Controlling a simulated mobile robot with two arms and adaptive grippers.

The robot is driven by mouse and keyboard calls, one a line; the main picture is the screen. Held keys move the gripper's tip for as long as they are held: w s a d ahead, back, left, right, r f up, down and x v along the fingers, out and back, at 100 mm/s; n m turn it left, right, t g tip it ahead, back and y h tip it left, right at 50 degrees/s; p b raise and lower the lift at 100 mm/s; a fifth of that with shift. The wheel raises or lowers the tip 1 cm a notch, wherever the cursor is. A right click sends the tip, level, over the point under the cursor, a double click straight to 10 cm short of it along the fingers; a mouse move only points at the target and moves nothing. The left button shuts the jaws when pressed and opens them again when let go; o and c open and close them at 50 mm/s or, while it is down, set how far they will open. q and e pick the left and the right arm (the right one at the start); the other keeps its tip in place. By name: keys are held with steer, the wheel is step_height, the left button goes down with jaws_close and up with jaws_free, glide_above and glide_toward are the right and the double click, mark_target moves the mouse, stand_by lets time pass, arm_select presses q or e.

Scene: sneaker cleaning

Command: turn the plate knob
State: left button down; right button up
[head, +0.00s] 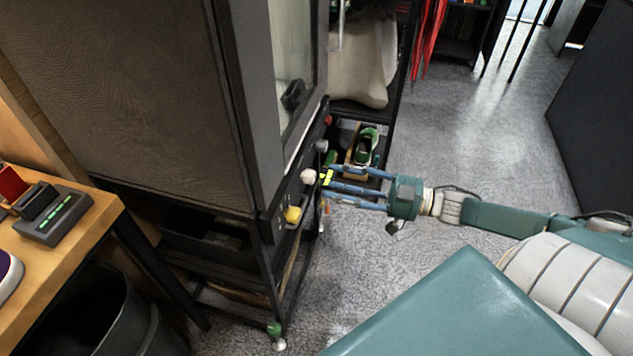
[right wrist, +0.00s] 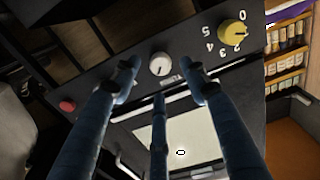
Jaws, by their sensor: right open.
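A dark control panel on the front of the tall cabinet carries a round white knob (head: 307,176) and a yellow knob (head: 292,214). In the right wrist view the white knob (right wrist: 160,64) sits between the ends of my spread blue fingers, with a small label below it. The yellow knob (right wrist: 233,36) is to the right, beside printed numbers. I cannot read which knob is the plate knob. My right gripper (head: 330,183) is open in front of the panel, its fingertips close to the white knob; contact cannot be told. My left gripper is not in view.
A red button (right wrist: 67,105) is on the same panel. The tall cabinet (head: 130,90) stands left of my right gripper. A rack holds a green-and-white sneaker (head: 366,146) behind it. A wooden table (head: 95,225) is at the left.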

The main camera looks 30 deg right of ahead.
mark_target(314, 179)
steer(key=x, duration=0.5)
steer(key=shift+w+a+b, duration=0.1)
steer(key=shift+w+b, duration=0.05)
steer(key=shift+b, duration=0.2)
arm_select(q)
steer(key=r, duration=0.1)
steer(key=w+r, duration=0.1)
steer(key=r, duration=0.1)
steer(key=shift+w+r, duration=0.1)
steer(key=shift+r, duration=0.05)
arm_select(e)
steer(key=shift+f, duration=0.1)
jaws_close()
